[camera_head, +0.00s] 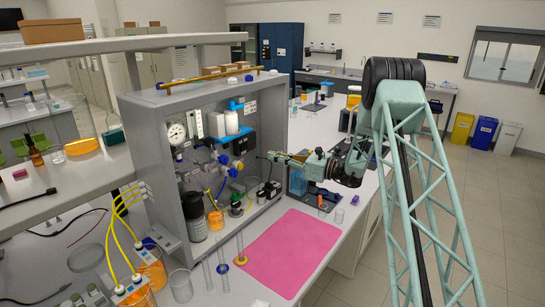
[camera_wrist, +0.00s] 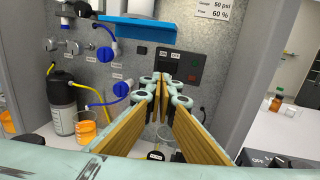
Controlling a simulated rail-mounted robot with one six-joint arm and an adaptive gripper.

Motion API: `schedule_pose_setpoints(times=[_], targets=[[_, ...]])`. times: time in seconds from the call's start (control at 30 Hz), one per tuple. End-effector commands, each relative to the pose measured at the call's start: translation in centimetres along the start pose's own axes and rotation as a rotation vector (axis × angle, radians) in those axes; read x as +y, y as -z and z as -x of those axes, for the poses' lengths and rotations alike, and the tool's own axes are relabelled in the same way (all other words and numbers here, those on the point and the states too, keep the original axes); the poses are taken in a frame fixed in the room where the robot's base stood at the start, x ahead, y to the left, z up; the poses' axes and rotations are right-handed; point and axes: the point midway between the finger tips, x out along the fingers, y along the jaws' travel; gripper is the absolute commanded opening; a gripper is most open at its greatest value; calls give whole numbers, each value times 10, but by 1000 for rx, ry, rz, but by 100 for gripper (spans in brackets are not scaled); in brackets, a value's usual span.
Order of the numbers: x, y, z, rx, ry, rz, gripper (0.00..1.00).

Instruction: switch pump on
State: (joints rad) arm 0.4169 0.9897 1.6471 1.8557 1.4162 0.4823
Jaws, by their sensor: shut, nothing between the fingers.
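A dark control panel (camera_wrist: 193,62) with a red spot and a small green spot is on the rig's grey back wall in the wrist view. It also shows as a dark box (camera_head: 243,143) in the head view. My gripper (camera_head: 268,156) reaches from the right toward the rig, in front of and below the panel. In the wrist view its fingers (camera_wrist: 161,88) meet at the tips, shut and empty, and cover the panel's lower left part. I cannot tell whether the tips touch anything.
The rig's frame (camera_head: 192,100) encloses gauges, valves and tubing. Blue valves (camera_wrist: 105,54) are left of my fingers. A dark bottle (camera_wrist: 63,110) and a beaker with orange liquid (camera_wrist: 86,128) stand lower left. A pink mat (camera_head: 285,250) lies in front, mostly clear.

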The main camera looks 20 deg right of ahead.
Motion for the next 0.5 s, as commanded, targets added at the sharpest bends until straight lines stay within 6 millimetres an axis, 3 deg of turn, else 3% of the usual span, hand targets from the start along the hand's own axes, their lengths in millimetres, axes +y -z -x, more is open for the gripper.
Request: schedule_pose_setpoints(times=[0.5], targets=[[1, -1, -65, 0, -1, 0, 0]])
